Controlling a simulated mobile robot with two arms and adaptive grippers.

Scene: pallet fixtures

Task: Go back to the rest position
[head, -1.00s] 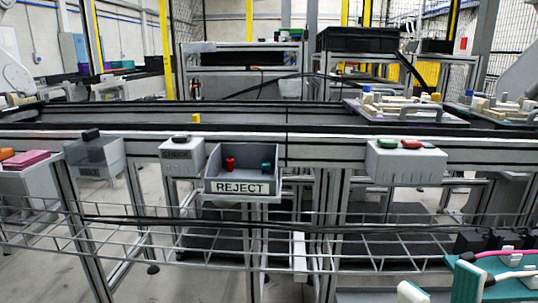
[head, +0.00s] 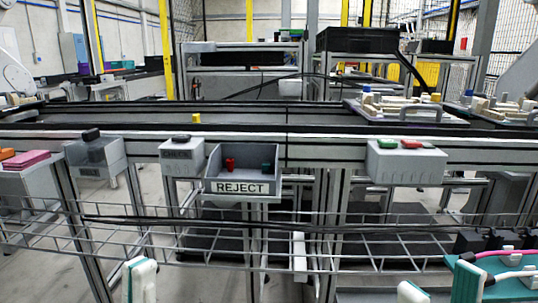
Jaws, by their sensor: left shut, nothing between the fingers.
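My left gripper (head: 140,279) shows at the bottom edge, left of centre, as white and teal parts pointing up. It is shut with nothing held, in front of the wire rack and apart from the fixtures. My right gripper (head: 411,292) shows only as a small white tip at the bottom edge, right of centre. Most of it is cut off by the frame, so its opening and any contents are hidden.
A grey REJECT bin (head: 242,188) holding a red and a dark green item hangs on the conveyor front (head: 320,152). A button box (head: 405,160) is to its right. A wire rack (head: 210,240) runs below. A teal board (head: 490,280) with cables stands at lower right.

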